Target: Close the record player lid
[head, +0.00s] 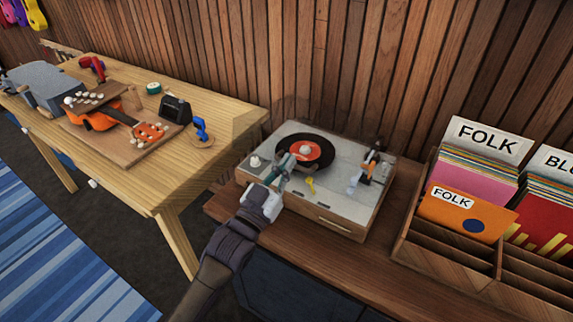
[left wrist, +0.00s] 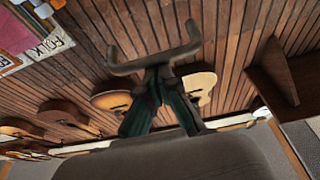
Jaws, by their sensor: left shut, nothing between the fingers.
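The record player (head: 345,212) is a pale, wood-fronted box on the brown counter in the head view. A black record with a red label (head: 318,152) lies on its platter, and the tonearm (head: 366,168) is at the right. A faint see-through panel, perhaps the lid, shows behind the platter; its outline and angle are hard to tell. My left gripper (head: 284,168) is shut and empty over the player's front left part, by the record's near edge; whether it touches anything is unclear. Its shut fingers (left wrist: 155,62) also show in the left wrist view. My right gripper is not in view.
A wooden crate (head: 447,258) of records with FOLK cards stands right of the player. A light wood table (head: 215,118) with ukulele parts and tools is at the left. The slatted wall (head: 335,60) is close behind. Counter in front of the player is clear.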

